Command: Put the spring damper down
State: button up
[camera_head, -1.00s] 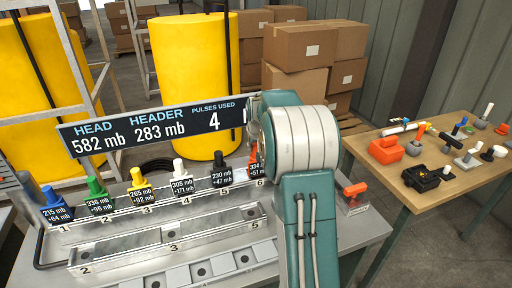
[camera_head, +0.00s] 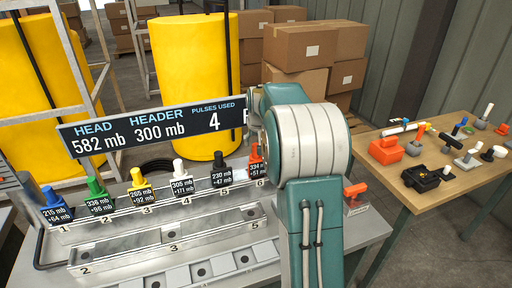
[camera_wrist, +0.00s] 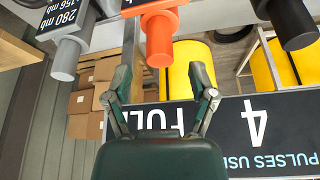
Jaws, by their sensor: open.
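No part is marked as the spring damper, so I cannot tell which one it is. My gripper (camera_wrist: 163,92) shows in the wrist view with its two fingers spread and nothing between the tips. An orange capped unit (camera_wrist: 158,38) is just beyond the fingertips, apart from them. A grey unit labelled 280 mb (camera_wrist: 66,45) is to its left and a black unit (camera_wrist: 293,22) to its right. In the head view my arm hides the gripper. The orange unit (camera_head: 256,155) stands at position 6 of the rack, partly behind my arm.
A display board (camera_head: 155,128) stands behind the rack rail (camera_head: 110,222). Blue, green, yellow, white and black units line the rack. A wooden table (camera_head: 400,190) at right holds several loose parts, including an orange block (camera_head: 386,151). Yellow tanks (camera_head: 195,80) and boxes (camera_head: 300,48) stand behind.

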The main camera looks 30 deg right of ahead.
jog(key=v, duration=0.8)
jog(key=shift+r, duration=0.2)
jog(key=s+a+r+n, duration=0.3)
jog(key=s+a+r, duration=0.1)
jog(key=s+a, duration=1.1)
jog(key=s+a+f+n+t+y, duration=0.1)
jog(key=s+a+f, duration=0.4)
jog(key=s+a, duration=0.6)
jog(key=s+n+y, duration=0.1)
jog(key=s, duration=0.1)
jog(key=shift+s+f, duration=0.15)
jog(key=shift+s, duration=0.15)
